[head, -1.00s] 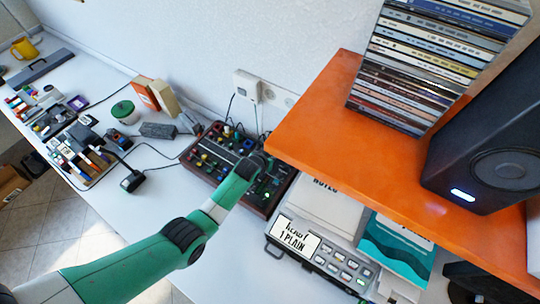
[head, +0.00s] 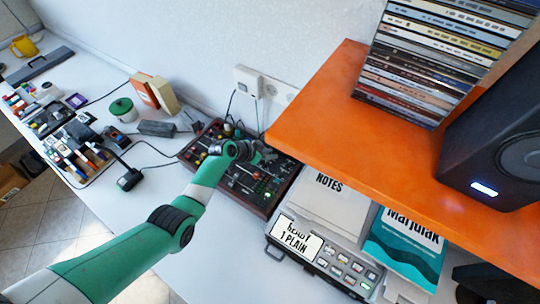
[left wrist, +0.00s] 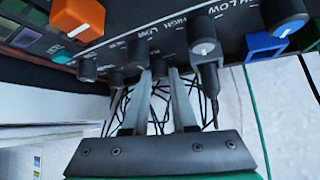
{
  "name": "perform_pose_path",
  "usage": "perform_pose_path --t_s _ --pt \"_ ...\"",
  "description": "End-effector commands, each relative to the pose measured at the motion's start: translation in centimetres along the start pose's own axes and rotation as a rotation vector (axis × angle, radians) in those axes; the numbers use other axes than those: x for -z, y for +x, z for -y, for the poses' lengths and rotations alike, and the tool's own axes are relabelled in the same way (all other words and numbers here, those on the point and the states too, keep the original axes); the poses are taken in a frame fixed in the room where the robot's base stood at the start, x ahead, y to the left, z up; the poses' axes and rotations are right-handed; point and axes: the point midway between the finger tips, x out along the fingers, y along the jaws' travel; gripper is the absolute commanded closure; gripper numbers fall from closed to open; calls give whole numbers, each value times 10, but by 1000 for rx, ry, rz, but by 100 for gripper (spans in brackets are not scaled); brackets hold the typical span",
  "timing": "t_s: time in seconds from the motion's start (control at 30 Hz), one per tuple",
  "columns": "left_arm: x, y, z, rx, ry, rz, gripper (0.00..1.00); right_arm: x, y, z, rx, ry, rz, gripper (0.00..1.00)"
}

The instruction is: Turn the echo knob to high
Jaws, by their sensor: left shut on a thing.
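The mixer-like device with dark panel (head: 245,192) and reddish-brown sides lies on the white desk, partly under the orange shelf. My left gripper (head: 262,156) is over its far right part, and the fingers are hard to make out there. In the left wrist view my left gripper (left wrist: 161,72) is shut on a small dark knob (left wrist: 160,67) at the panel's edge. Other dark knobs (left wrist: 203,48) stand beside it, with HIGH and LOW printed near. I cannot read an echo label or the held knob's setting. My right gripper is not in view.
The orange shelf (head: 330,125) overhangs the device's right side and bears CD cases (head: 430,55) and a black speaker (head: 500,140). Cables (left wrist: 215,100) hang near the gripper. A green-lidded jar (head: 122,110) and small boxes stand left. Books (head: 405,245) lie at right.

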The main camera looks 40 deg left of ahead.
Motion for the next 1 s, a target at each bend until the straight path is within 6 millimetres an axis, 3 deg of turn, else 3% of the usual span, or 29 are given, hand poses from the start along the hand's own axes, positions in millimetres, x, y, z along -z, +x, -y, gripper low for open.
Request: perform_pose_path --t_s 0.47,0.5,0.63,1.0 --pt "0 0 0 -15 16 3 100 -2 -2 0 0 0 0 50" --pt "-1 0 0 -14 15 3 71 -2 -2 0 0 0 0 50" --pt "-1 0 0 -14 15 3 48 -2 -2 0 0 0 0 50" --pt "1 -2 -1 3 -4 3 44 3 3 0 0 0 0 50"
